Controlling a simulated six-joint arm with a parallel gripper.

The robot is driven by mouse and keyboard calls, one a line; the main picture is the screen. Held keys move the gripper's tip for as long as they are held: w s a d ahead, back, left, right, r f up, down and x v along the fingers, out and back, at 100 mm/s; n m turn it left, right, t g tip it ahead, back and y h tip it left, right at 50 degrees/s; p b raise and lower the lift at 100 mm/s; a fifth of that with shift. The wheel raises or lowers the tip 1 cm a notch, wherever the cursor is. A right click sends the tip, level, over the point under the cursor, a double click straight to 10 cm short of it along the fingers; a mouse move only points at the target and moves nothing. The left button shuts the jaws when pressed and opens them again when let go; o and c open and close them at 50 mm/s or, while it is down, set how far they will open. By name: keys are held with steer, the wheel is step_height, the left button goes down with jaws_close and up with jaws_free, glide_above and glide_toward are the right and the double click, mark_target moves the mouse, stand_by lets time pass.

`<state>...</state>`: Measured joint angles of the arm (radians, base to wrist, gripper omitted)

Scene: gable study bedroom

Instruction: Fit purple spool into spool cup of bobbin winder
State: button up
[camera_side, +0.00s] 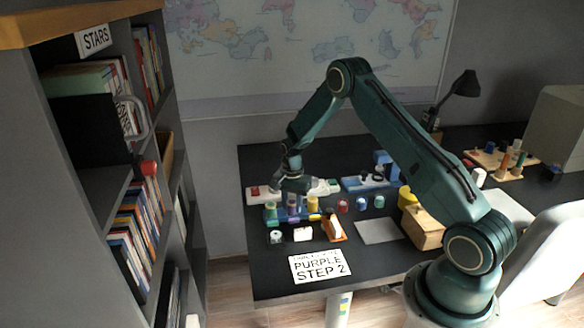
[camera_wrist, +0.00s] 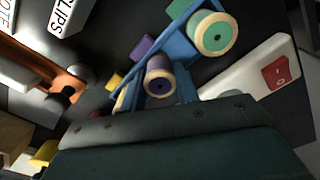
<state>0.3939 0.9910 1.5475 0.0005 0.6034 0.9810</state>
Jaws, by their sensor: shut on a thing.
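The purple spool (camera_side: 292,207) stands in a blue rack (camera_side: 279,220) between a green spool (camera_side: 270,209) and a yellow spool (camera_side: 312,204). In the wrist view the purple spool (camera_wrist: 158,82) has pale flanges and sits just ahead of my gripper, with the green spool (camera_wrist: 212,38) beyond it. My gripper (camera_side: 291,192) points down over the rack and is shut on the purple spool; its fingertips are mostly hidden. The blue bobbin winder (camera_side: 362,184) appears to be the low device right of the rack; its spool cup is too small to make out.
A white power strip (camera_side: 325,187) with a red switch (camera_wrist: 277,72) lies behind the rack.

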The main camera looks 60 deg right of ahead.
mark_target(292, 202)
step_height(292, 202, up, 20)
stand_by(0.9)
steer(key=shift+w+d, duration=0.1)
steer(key=shift+w, duration=0.05)
stand_by(0.4)
steer(key=w+d+r, duration=0.1)
steer(key=w+d, duration=0.4)
steer(key=w, duration=0.5)
steer(key=shift+w+d+r, duration=0.3)
steer(key=shift+d+r, duration=0.1)
stand_by(0.4)
step_height(292, 202, down, 20)
steer(key=shift+r, duration=0.1)
stand_by(0.9)
steer(key=shift+f, duration=0.2)
